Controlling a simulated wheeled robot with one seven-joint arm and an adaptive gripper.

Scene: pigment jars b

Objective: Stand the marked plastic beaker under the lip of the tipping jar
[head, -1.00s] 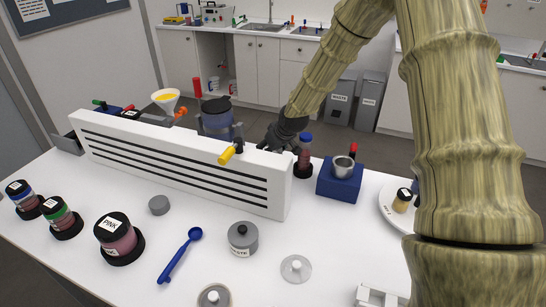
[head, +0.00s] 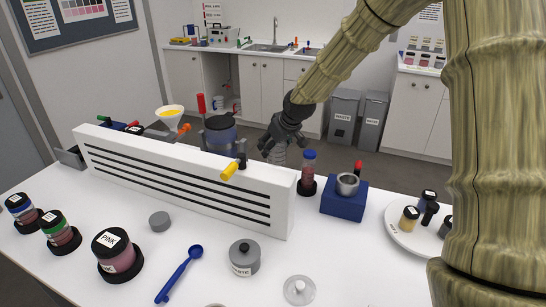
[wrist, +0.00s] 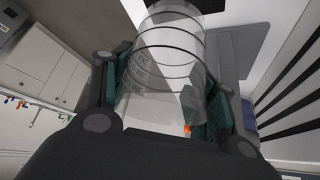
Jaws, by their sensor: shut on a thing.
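The marked plastic beaker (wrist: 172,62) is clear with black rings and fills the middle of the wrist view. My gripper (wrist: 165,112) is shut on it, with a finger on each side. In the head view my gripper (head: 279,146) is behind the right part of the white slotted panel. The beaker (head: 279,157) shows below the fingers, its lower part hidden by the panel. The tipping jar (head: 220,134), seemingly the bluish jar with a dark top behind the panel, is left of my gripper and apart from it. Its lip is not clear to see.
The white panel (head: 180,180) stands across the table. A funnel (head: 169,117) stands at the left.

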